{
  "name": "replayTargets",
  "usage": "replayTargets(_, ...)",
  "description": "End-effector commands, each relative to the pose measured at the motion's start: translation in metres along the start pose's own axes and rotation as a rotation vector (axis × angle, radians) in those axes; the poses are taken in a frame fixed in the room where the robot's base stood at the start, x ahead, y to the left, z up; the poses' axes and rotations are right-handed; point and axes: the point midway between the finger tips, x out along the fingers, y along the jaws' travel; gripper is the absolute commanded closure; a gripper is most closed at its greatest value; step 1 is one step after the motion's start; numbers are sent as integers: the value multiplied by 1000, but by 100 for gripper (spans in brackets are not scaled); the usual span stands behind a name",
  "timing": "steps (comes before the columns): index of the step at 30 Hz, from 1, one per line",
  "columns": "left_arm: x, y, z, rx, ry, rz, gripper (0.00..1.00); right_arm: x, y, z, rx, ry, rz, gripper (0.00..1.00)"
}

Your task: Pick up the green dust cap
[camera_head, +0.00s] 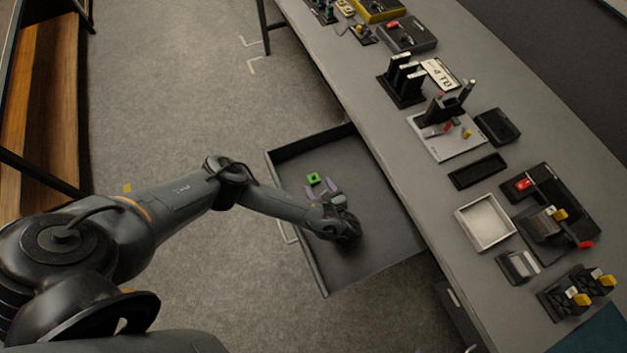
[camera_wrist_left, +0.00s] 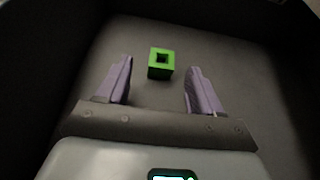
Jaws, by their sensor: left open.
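The green dust cap (camera_head: 313,179) lies on the floor of an open drawer (camera_head: 304,151), toward its far left part. It is a small block with a square hole in its top, and it also shows in the left wrist view (camera_wrist_left: 161,64). My left gripper (camera_head: 321,192) is inside the drawer, its two purple fingers apart and empty. In the left wrist view the cap lies just beyond the fingertips, between the lines of the two fingers (camera_wrist_left: 160,78), and does not touch them. My right gripper is not in view.
The drawer walls stand around the gripper and cap. The drawer juts from a long grey bench (camera_head: 433,202). On it are a white tray (camera_head: 486,222), a black tray (camera_head: 478,171), a grey board (camera_head: 447,147) and several black fixtures. The rest of the drawer floor looks clear.

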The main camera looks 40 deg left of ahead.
Motion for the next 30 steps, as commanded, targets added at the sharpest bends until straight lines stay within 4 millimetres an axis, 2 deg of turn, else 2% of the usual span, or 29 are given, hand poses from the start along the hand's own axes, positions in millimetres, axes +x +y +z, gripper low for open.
replayTargets(5, 10, -1, -1, -3, -1, 1, 34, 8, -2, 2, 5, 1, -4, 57)
replayTargets(15, 49, -2, -1, -2, 1, 1, 34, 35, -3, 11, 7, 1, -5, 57)
replayTargets(23, 52, -3, 2, -1, 2, 1, 34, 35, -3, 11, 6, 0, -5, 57)
replayTargets(24, 52, -3, 2, -1, 2, 1, 36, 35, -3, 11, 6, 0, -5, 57)
replayTargets(30, 52, -2, 2, -1, 2, 1, 66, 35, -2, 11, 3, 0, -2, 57)
